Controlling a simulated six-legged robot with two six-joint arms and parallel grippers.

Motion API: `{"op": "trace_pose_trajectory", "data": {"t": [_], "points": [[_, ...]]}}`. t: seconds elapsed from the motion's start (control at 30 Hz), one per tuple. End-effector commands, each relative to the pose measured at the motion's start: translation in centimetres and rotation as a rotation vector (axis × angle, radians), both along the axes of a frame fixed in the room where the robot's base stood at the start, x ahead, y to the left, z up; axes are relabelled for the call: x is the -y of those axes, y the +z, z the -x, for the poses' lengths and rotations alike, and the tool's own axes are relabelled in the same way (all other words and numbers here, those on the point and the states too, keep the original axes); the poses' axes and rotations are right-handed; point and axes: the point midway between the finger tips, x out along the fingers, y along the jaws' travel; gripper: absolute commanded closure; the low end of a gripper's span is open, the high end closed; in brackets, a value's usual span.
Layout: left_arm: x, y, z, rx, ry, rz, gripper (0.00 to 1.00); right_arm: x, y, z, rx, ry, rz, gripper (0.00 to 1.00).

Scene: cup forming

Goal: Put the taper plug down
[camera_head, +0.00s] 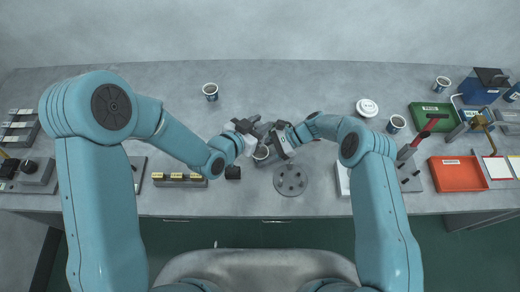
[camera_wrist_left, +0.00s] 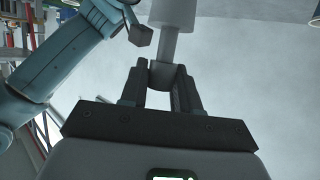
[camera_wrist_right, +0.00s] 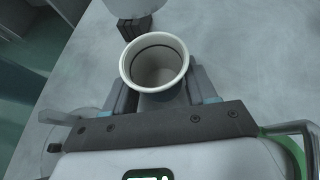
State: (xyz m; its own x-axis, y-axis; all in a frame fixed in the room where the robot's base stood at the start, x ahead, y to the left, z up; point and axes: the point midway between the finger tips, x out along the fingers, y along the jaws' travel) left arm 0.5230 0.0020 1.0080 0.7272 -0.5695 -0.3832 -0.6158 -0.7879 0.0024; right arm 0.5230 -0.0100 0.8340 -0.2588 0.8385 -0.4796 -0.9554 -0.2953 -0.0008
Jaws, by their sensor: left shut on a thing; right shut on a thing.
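The taper plug (camera_wrist_left: 172,12) is a pale, wide cylinder on a narrower stem in the left wrist view. My left gripper (camera_wrist_left: 161,72) is shut on its stem end. In the head view my left gripper (camera_head: 258,129) is above the middle of the bench, and the plug cannot be made out clearly there. My right gripper (camera_wrist_right: 162,98) is shut around a cup (camera_wrist_right: 154,48) with a white rim. The cup's mouth faces the right wrist camera and it looks empty. In the head view the cup (camera_head: 262,153) is just below my left gripper.
A round grey plate with holes (camera_head: 290,180) lies near the front edge. A small black block (camera_head: 233,172) and a rack with yellow tops (camera_head: 179,180) stand to its left. Another cup (camera_head: 210,91) stands at the back. Green (camera_head: 430,115) and orange trays (camera_head: 458,174) are right.

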Motion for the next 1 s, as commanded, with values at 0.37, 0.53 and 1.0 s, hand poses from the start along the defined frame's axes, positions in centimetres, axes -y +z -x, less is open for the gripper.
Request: {"op": "trace_pose_trajectory", "data": {"t": [0.37,0.53,1.0], "points": [[0.4,-6.1,0.2,-0.001,-0.009,0.0,1.0,0.0,0.0,0.0,0.0,0.0,0.0,0.8],[0.4,-8.8,0.3,-0.003,-0.008,0.0,1.0,0.0,0.0,0.0,0.0,0.0,0.0,0.8],[0.4,-10.3,0.2,0.0,-0.008,0.0,1.0,0.0,0.0,0.0,0.0,0.0,0.0,0.8]]}}
